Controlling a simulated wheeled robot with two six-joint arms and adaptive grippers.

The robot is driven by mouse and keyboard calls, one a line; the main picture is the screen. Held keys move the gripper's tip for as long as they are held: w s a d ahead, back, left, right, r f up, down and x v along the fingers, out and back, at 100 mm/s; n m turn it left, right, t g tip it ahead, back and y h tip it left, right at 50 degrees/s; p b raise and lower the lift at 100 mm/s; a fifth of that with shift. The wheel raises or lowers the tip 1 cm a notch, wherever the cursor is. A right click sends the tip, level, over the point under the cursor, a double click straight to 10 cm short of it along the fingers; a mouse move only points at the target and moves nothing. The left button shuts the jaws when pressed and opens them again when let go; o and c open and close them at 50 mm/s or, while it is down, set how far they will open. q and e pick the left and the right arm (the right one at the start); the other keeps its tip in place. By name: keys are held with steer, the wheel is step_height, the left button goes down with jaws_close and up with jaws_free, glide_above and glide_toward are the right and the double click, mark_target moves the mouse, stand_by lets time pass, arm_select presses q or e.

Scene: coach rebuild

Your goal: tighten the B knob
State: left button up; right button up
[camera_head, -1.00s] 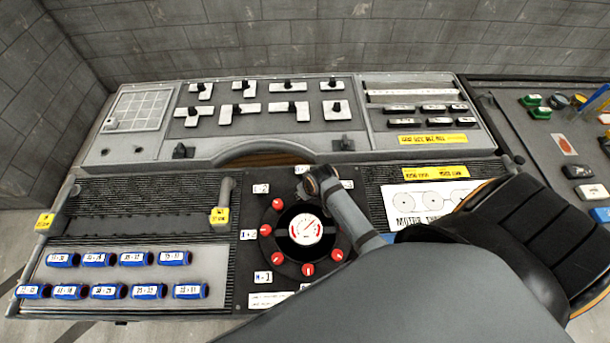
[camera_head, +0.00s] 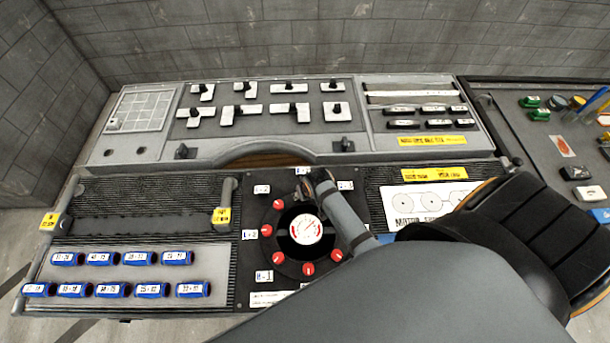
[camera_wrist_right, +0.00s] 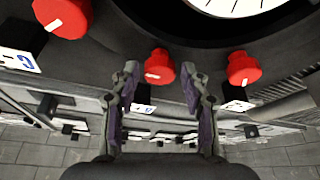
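A round dial (camera_head: 306,229) with a white face sits on the black panel, ringed by several red knobs, such as one at its lower left (camera_head: 278,258). My right gripper (camera_head: 308,186) is over the far side of this ring, and it hides part of it. In the right wrist view my right gripper (camera_wrist_right: 162,85) is open. A red knob (camera_wrist_right: 159,67) shows in the gap between its fingers, with no clear contact. Other red knobs stand to the right (camera_wrist_right: 243,68) and upper left (camera_wrist_right: 62,16). My left gripper is out of view.
A grey console with black levers (camera_head: 291,107) stands behind the panel. Blue labelled switches (camera_head: 112,290) lie at the left. A white sheet with circles (camera_head: 425,200) lies right of the dial, partly behind my arm. Walls close off the back and left.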

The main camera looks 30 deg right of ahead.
steer(key=shift+r, duration=0.1)
steer(key=v, duration=1.1)
steer(key=shift+s+r, duration=0.15)
steer(key=shift+r, duration=0.25)
